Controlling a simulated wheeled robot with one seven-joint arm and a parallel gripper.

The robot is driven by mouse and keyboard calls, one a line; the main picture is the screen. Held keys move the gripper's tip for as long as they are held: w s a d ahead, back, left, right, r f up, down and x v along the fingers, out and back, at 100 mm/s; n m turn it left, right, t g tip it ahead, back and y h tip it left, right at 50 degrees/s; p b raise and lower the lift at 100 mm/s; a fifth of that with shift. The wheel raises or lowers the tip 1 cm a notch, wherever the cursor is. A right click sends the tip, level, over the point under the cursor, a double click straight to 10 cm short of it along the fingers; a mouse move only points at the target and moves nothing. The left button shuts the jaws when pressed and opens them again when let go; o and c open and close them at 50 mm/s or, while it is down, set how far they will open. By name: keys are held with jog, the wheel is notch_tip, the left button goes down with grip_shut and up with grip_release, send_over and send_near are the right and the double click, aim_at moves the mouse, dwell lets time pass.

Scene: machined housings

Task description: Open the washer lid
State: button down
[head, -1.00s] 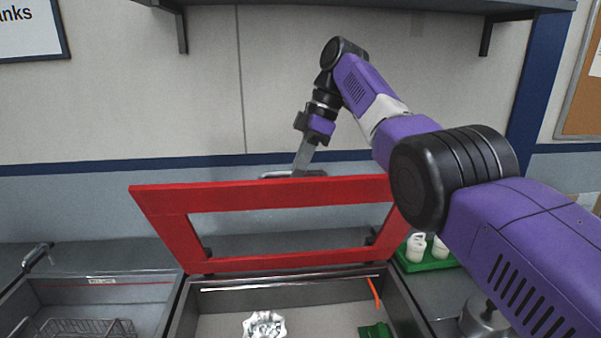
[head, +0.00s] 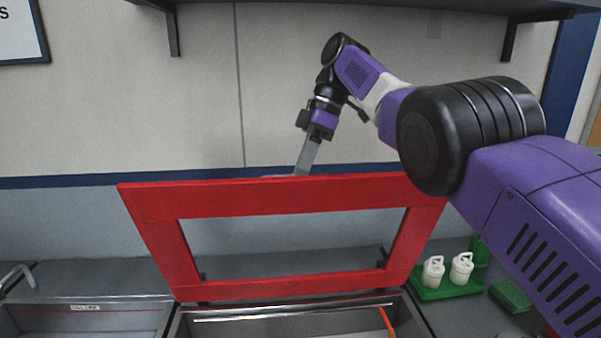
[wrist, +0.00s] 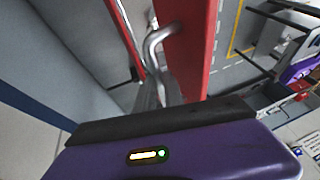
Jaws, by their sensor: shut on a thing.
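The washer lid (head: 290,197) is a red frame with an open middle. It stands raised and steeply tilted at the back of the washer basin (head: 290,322). My gripper (head: 303,172) reaches down behind the lid's top edge, and its fingertips are hidden there in the head view. In the wrist view, my gripper's fingers (wrist: 160,92) are shut on the grey bar handle (wrist: 160,36), beside the red lid (wrist: 187,50).
A green tray (head: 447,288) with two white jugs (head: 462,267) stands on the counter to the right. A second metal basin (head: 85,318) with a tap (head: 18,274) lies to the left. A shelf (head: 350,8) hangs above my arm.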

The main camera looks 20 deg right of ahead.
jog(key=shift+d+f, duration=0.15)
jog(key=shift+f, duration=0.2)
